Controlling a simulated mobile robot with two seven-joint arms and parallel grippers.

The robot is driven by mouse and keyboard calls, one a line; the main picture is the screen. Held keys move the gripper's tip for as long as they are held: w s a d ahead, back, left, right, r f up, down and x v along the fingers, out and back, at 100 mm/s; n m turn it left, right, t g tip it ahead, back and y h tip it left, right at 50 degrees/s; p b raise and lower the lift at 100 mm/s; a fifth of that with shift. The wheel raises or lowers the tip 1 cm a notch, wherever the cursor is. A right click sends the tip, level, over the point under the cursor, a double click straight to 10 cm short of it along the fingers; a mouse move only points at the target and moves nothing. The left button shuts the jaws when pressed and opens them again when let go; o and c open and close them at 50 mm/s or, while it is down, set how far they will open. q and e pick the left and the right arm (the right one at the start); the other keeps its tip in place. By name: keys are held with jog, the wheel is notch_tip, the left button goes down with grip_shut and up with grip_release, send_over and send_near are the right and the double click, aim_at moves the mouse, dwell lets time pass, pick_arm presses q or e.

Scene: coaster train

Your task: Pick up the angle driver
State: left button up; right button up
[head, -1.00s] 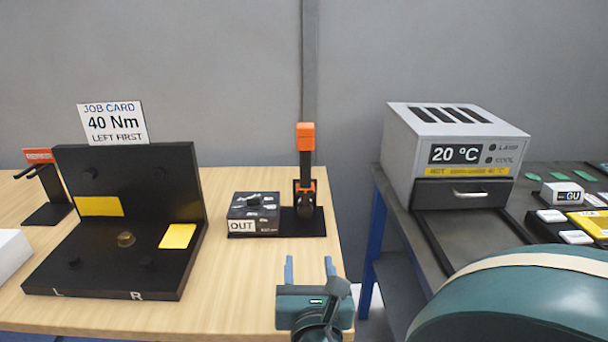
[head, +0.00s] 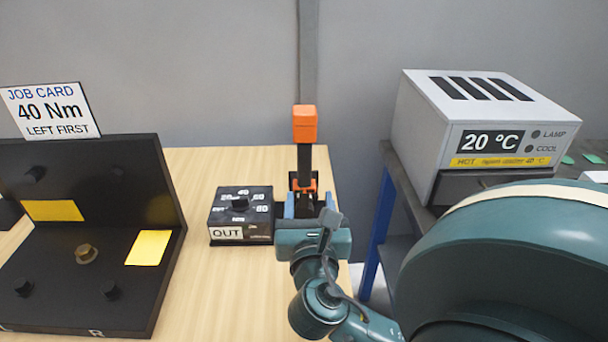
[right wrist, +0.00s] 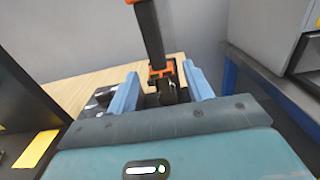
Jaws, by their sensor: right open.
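The angle driver (head: 305,150) stands upright on its dark base, with an orange top end, a black shaft and an orange band low down. My right gripper (head: 305,203) is open in front of its lower part. In the right wrist view the two blue fingertips (right wrist: 161,85) lie to either side of the driver's lower end (right wrist: 158,68), with gaps visible on both sides. I cannot tell whether the driver is fully between the fingers or just beyond them. The gripper hides the driver's foot in the head view. My left gripper is not in view.
A black box with a dial and an OUT label (head: 240,213) stands close left of the gripper. A black fixture (head: 60,270) with yellow patches and a job card (head: 48,110) fill the left. A grey oven (head: 480,130) stands on a dark bench at right.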

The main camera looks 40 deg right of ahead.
aim_at(308, 177)
jog(key=x, duration=0.6)
jog(key=shift+w, duration=0.1)
jog(key=shift+p+x, duration=0.55)
jog(key=shift+x, duration=2.15)
jog(key=shift+w+a+f, duration=0.15)
jog(key=shift+a, duration=0.05)
jog(key=shift+c, duration=0.4)
grip_shut()
